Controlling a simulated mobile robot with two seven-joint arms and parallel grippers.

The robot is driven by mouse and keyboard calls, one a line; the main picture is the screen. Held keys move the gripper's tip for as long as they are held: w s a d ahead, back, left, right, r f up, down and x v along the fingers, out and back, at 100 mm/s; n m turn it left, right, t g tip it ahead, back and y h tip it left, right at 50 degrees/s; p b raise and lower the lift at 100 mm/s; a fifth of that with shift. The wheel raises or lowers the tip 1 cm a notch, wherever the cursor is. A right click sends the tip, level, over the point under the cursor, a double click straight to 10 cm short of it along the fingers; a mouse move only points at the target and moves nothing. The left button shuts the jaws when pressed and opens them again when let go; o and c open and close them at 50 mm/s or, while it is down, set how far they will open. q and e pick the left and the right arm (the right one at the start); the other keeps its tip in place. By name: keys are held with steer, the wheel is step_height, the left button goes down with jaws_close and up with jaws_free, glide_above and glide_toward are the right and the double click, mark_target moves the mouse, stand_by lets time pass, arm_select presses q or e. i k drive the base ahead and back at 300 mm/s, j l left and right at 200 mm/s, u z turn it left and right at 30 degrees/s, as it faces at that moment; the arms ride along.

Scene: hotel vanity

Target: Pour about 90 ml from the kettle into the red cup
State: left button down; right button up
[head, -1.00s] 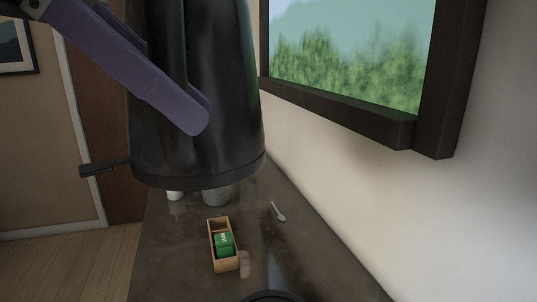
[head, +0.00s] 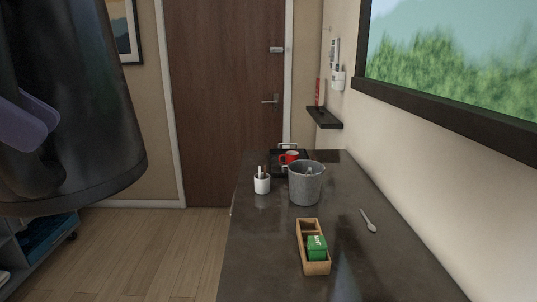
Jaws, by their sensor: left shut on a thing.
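The dark kettle (head: 85,125) is large and close in the upper left of the head view, above the floor left of the counter. Its top is cut off by the frame. My left gripper (head: 28,125) shows as a purple finger against the kettle's side and is shut on it. The red cup (head: 289,157) stands on a dark tray (head: 276,172) at the far end of the counter, partly hidden behind the grey bucket. My right gripper is not in view.
On the counter (head: 262,240) stand a grey bucket (head: 305,188), a white holder (head: 262,185) and a wooden box (head: 313,266) with a green packet (head: 316,247). A spoon (head: 368,221) lies at right. A wall shelf (head: 324,118) juts out near the door (head: 228,90).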

mark_target(290, 156)
steer(key=i+j+u, duration=0.1)
steer(key=i+u, duration=0.4)
steer(key=i, duration=4.35)
steer(key=i+z, duration=0.25)
steer(key=i+j+z, duration=0.15)
steer(key=i+z, duration=0.15)
steer(key=z, duration=2.5)
